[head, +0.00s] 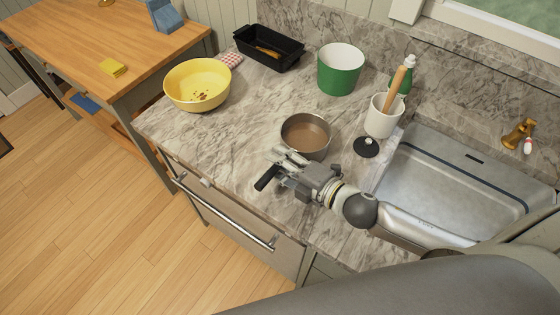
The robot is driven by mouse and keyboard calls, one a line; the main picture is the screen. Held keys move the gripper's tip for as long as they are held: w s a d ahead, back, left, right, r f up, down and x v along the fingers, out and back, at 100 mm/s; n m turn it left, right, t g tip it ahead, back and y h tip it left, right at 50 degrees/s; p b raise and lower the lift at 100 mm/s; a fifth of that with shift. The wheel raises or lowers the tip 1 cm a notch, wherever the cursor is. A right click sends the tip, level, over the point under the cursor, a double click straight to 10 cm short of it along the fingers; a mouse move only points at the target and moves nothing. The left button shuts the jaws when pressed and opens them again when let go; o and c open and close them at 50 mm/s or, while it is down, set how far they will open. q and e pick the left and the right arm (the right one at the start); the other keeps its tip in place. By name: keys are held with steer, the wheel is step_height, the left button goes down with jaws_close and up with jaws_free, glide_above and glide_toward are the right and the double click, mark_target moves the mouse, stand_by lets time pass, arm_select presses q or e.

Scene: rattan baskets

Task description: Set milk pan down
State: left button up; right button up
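The milk pan (306,136) is a round metal pan with a brownish inside and a dark handle (266,179) pointing to the lower left. It is upright at the middle of the marble counter and looks to rest on it, though its near underside is partly hidden. My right gripper (282,167) is at the handle, just below the pan in the picture. The gripper covers the middle of the handle, and the dark handle end sticks out past it. Whether the fingers press on the handle is not clear. My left gripper is out of view.
A black lid (367,147) and a white utensil crock (384,117) stand right of the pan, beside the sink (450,180). A green pot (340,69), black tray (268,48) and yellow bowl (198,85) stand farther back. Bare marble counter (235,138) lies left of the pan.

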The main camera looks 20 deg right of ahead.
steer(key=shift+r, duration=0.1)
steer(key=shift+s+d, duration=0.35)
steer(key=shift+s, duration=0.1)
steer(key=b+v, duration=0.2)
steer(key=v, duration=0.5)
steer(key=shift+s+d+b, duration=0.15)
steer(key=shift+s+b, duration=0.15)
steer(key=shift+s, duration=0.05)
steer(key=shift+b+v, duration=0.3)
steer(key=shift+v, duration=1.25)
steer(key=shift+r, duration=0.2)
